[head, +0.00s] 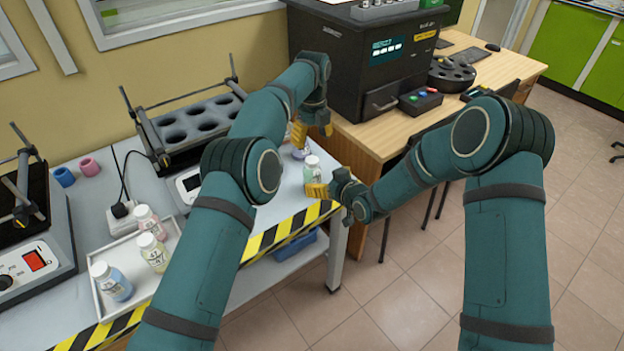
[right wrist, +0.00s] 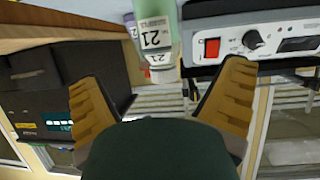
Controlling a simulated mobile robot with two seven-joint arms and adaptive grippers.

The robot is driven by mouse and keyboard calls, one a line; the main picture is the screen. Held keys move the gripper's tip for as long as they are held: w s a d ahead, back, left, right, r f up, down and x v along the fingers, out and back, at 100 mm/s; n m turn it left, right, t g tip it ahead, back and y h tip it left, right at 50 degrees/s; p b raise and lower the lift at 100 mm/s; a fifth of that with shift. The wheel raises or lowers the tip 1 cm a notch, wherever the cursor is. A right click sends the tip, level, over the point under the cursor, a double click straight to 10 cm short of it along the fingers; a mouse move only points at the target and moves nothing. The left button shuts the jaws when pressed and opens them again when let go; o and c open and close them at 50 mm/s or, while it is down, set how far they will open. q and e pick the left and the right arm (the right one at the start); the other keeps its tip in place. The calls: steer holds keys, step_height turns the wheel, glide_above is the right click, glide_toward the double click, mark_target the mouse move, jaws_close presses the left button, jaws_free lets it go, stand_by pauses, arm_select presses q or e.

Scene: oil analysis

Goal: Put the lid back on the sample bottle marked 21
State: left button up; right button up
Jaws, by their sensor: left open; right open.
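The sample bottle marked 21 (right wrist: 155,38) has pale green contents and shows upside down in the right wrist view. A white lid (right wrist: 162,73), also marked 21, sits on its mouth. In the head view the bottle (head: 311,173) stands at the bench's right end. My right gripper (head: 317,189) is open at the bottle; in the right wrist view its fingers (right wrist: 161,76) lie on either side of the lid in the picture. Whether they touch it cannot be told. My left gripper (head: 313,131) is open and empty, above and behind the bottle, fingers pointing down.
A small purple item (head: 301,153) stands just behind the bottle. A white tray (head: 113,243) at the left holds several capped bottles. A dark tube rack (head: 190,122) stands behind my left arm. A black analyser (head: 350,65) stands on the wooden table to the right.

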mark_target(309, 170)
steer(key=x, duration=1)
